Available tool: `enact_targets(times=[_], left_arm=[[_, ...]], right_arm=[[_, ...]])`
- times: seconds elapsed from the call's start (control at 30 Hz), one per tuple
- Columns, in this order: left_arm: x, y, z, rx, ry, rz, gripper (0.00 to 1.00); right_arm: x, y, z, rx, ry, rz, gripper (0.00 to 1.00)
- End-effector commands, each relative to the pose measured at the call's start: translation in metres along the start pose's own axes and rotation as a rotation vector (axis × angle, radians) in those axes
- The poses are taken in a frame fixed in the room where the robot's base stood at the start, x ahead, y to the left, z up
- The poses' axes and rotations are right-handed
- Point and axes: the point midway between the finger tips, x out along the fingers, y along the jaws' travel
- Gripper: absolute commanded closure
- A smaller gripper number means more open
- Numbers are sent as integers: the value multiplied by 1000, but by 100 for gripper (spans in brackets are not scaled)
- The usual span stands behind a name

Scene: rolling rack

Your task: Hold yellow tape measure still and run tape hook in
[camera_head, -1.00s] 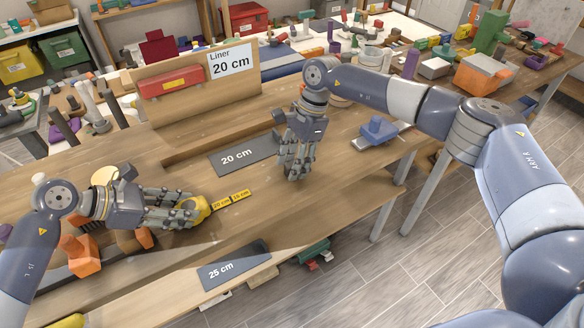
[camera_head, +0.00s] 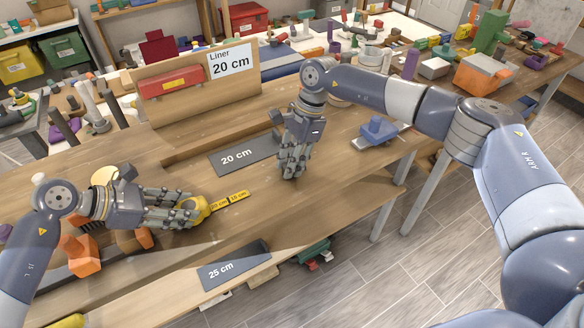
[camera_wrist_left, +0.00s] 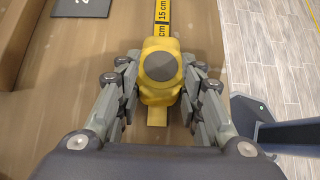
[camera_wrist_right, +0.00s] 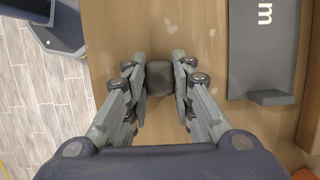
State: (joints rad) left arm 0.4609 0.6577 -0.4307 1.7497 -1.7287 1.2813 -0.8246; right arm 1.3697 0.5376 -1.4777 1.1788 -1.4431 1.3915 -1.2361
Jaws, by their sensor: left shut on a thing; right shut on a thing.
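The yellow tape measure (camera_head: 201,207) lies on the wooden bench. My left gripper (camera_head: 196,211) is shut on its body, one set of fingers on each side. In the left wrist view the tape measure (camera_wrist_left: 160,70) shows a round grey disc on top. My right gripper is shut on a small dark grey block (camera_wrist_right: 160,78), low over the bench. I cannot clearly see the tape joining this block, so whether it is the hook is unclear.
A dark "20 cm" plate (camera_head: 243,157) lies behind the tape, and a "25 cm" plate (camera_head: 233,265) lies at the front. A board with a "Liner 20 cm" sign (camera_head: 231,64) stands behind. A blue block (camera_head: 378,130) sits right of my right gripper.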

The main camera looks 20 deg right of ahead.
Motion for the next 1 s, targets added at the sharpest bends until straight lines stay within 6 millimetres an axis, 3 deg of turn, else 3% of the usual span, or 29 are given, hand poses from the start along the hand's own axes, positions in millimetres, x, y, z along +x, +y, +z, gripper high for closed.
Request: enact_targets(times=[1.0], left_arm=[[1, -1, 0, 0, 0, -2, 97]], right_arm=[[15, 0, 52, -4, -4, -1, 98]])
